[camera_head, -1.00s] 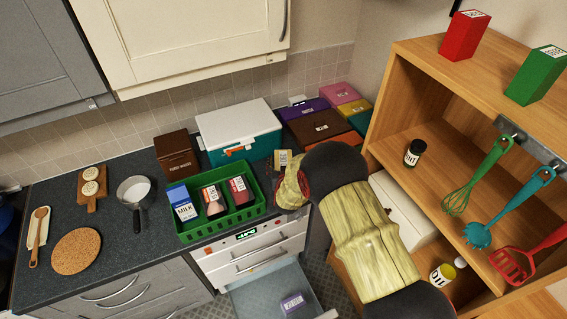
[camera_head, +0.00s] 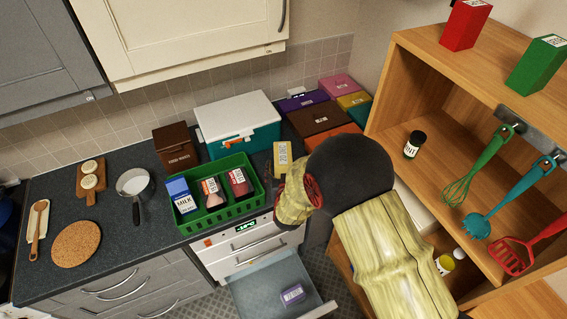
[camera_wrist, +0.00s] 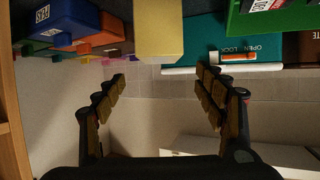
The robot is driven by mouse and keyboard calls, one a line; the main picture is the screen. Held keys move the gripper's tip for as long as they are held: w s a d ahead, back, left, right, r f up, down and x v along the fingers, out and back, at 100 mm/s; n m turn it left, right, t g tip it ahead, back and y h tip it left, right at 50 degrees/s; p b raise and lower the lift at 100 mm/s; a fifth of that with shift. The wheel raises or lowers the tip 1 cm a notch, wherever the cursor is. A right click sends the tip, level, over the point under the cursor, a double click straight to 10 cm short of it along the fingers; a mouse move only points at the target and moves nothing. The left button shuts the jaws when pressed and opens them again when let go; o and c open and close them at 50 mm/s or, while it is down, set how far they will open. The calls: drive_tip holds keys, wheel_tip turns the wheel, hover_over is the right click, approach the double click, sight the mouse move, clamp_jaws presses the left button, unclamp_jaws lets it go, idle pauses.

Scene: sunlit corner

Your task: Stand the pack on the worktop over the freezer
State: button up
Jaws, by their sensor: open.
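A pale yellow pack (camera_head: 283,155) with a date label stands upright on the dark worktop (camera_head: 120,215), right of the green crate and in front of the teal cool box. In the wrist view the yellow pack (camera_wrist: 158,30) is at the top centre, beyond my fingertips. My gripper (camera_wrist: 162,80) is open, with nothing between its fingers. In the head view my wrist is just in front of the pack and the fingers are mostly hidden. The white freezer (camera_head: 246,247) is below the worktop. Its lower drawer is pulled out, with a purple pack (camera_head: 291,293) lying inside.
The green crate (camera_head: 222,216) holds a milk carton and other packs. The teal cool box (camera_head: 238,128) and several coloured boxes (camera_head: 322,118) stand behind. A wooden shelf unit (camera_head: 440,110) with hanging utensils is close on the right. The worktop's left part has free room.

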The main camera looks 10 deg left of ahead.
drive_tip(key=shift+s+d+r, duration=0.1)
drive_tip(key=shift+s+r, duration=0.1)
drive_tip(key=shift+s, duration=0.2)
drive_tip(key=s+d+r+m+g, duration=0.1)
drive_tip(key=s+d+r+g, duration=0.15)
drive_tip(key=d+r, duration=0.7)
drive_tip(key=s+d+r+g, duration=0.1)
drive_tip(key=s+d+r, duration=0.35)
drive_tip(key=r, duration=0.75)
drive_tip(key=s+d+r+m+g+h, duration=0.1)
drive_tip(key=s+d+r+g, duration=0.1)
drive_tip(key=s+d, duration=0.7)
drive_tip(key=s+d+r+m+g+h, duration=0.1)
drive_tip(key=s+d+r, duration=0.3)
drive_tip(key=s+d, duration=0.5)
drive_tip(key=s+g+h, duration=0.1)
drive_tip(key=s, duration=0.6)
drive_tip(key=shift+s+d+r, duration=0.2)
drive_tip(key=shift+s+d, duration=0.05)
drive_tip(key=shift+s, duration=0.1)
